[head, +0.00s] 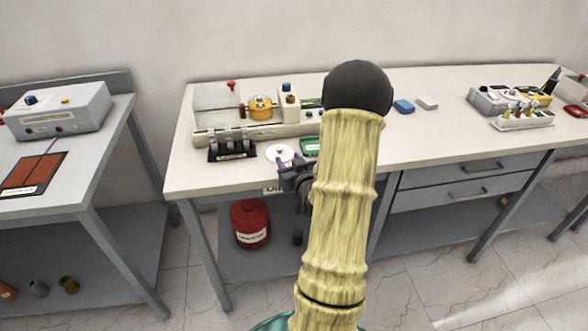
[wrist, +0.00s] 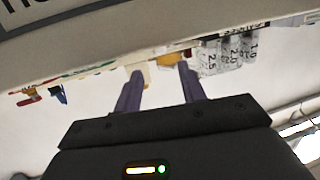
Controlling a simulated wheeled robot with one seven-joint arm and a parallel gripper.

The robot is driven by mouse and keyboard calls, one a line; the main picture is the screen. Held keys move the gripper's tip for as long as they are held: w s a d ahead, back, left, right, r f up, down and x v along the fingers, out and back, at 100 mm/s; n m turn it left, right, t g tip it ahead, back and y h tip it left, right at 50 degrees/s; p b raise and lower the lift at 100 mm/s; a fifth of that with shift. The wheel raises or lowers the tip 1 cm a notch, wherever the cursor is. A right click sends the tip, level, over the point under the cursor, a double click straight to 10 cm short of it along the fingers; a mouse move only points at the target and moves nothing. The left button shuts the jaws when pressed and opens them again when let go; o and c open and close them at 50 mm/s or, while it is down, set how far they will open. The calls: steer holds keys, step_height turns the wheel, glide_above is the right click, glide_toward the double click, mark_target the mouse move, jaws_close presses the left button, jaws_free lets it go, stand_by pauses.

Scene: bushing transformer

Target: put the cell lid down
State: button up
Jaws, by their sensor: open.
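My gripper (head: 288,170) is at the front edge of the middle bench, its fingers reaching toward a round white disc (head: 280,153) on the bench top. In the wrist view my gripper (wrist: 162,74) has its two fingers apart, and no held object is clear between them. A small yellow-orange cell (head: 260,106) sits in the long pale tester (head: 270,130) behind the disc. An orange part (wrist: 170,59) shows beyond the fingertips in the wrist view. I cannot tell whether the white disc is the cell lid.
A black rack with grey pieces (head: 232,145) stands left of the disc, and a green tray (head: 310,147) lies to its right, partly behind my arm. Blue and grey blocks (head: 403,106) lie farther right. A red canister (head: 250,223) stands on the shelf below.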

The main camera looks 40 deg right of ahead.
steer(key=v, duration=0.3)
steer(key=shift+s+a, duration=0.1)
steer(key=shift+s, duration=0.15)
